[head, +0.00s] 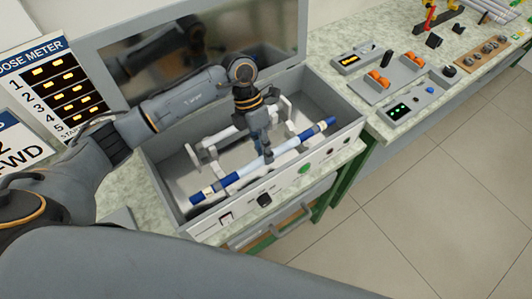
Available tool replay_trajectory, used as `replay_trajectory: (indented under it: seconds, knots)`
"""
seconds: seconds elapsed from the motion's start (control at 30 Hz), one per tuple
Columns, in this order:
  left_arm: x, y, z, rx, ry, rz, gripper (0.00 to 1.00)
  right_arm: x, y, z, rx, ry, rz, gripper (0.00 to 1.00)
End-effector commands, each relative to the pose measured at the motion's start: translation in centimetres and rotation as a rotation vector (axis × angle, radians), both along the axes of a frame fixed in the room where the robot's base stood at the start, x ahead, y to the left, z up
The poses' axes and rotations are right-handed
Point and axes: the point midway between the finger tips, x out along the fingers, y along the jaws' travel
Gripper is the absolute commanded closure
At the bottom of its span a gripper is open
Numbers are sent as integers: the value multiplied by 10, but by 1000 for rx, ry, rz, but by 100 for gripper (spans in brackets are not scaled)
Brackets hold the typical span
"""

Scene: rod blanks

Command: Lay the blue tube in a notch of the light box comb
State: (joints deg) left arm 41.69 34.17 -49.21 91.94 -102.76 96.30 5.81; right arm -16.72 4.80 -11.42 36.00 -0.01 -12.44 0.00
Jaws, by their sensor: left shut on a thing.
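The blue tube (229,179) is long, with dark blue and white bands near its ends and a pale middle. It lies slantwise across the open light box (180,205) in the head view, near the front wall. My left gripper (267,155) reaches down from above and is shut on the tube near its middle. The white comb (208,151) stands inside the box, behind the tube. The gripper and tube hide part of it, and I cannot tell whether the tube touches a notch. My right gripper is not in view.
The box's raised lid (130,50) has a reflective inner face behind my left arm. A dose meter panel (55,75) stands at the left. On the bench to the right are a grey fixture with orange parts (380,80) and a control box (405,108).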

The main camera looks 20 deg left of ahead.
Motion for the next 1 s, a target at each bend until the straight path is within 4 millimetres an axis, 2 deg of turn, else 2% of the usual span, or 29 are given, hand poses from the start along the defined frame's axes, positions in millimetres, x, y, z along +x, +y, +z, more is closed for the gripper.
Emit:
replay_trajectory:
  seconds: [0.17,0.3,0.4,0.77,0.8,0.9,1.0]
  knots:
    - [8,-4,-11,0,2,0,100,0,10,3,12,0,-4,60]
    - [6,-4,-30,-1,5,1,100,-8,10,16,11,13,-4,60]
    - [7,-3,-39,1,1,0,100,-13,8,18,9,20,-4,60]
    - [8,-3,-46,1,-1,-1,100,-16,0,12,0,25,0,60]
    - [8,-3,-46,1,-1,-1,76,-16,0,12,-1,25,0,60]
    - [8,-3,-44,1,-1,-1,56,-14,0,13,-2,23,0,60]
    - [8,-3,-44,1,-1,-1,55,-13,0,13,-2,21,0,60]
